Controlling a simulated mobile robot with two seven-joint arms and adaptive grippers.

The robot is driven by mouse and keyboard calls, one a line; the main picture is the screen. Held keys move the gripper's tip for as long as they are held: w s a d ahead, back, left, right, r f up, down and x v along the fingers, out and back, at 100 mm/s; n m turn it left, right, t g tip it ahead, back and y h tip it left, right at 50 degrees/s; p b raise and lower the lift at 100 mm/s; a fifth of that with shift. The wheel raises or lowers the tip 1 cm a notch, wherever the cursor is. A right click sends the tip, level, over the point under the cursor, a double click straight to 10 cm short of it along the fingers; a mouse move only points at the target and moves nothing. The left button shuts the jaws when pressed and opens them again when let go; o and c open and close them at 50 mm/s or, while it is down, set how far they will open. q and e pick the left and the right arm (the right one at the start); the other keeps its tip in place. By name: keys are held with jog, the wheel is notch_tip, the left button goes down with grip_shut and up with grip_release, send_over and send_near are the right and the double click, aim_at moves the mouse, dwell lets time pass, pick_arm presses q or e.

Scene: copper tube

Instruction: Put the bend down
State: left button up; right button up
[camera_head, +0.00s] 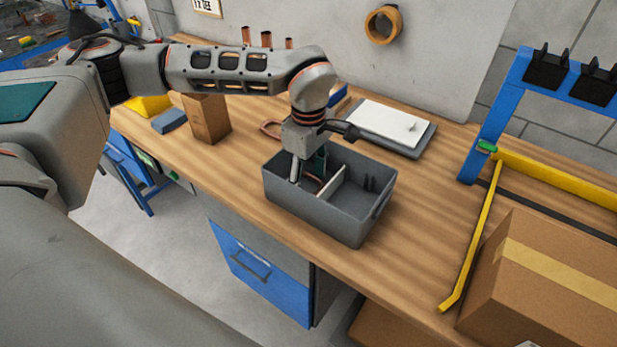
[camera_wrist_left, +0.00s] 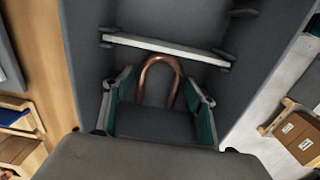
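A U-shaped copper bend (camera_wrist_left: 161,62) is in the left compartment of the grey bin (camera_head: 315,217), beside the pale divider (camera_head: 329,187). In the head view only a little copper (camera_head: 318,180) shows there. My left gripper (camera_head: 307,173) reaches down into that compartment. In the left wrist view my left gripper (camera_wrist_left: 163,88) is open, its teal-padded fingers standing on both sides of the bend with small gaps. The bend's lower ends are hidden behind the gripper body. My right gripper is not in view.
Another copper piece (camera_head: 270,129) lies on the wooden bench (camera_head: 420,200) behind the bin. A grey tray with white sheet (camera_head: 390,122) is behind right. A brown box (camera_head: 206,117) stands left, a large carton (camera_head: 550,285) right. Bare bench lies right of the bin.

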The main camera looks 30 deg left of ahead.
pick_arm(q)
notch_tip(320, 180, up, 12)
jog(key=shift+r, duration=0.15)
dwell(0.5)
dwell(0.4)
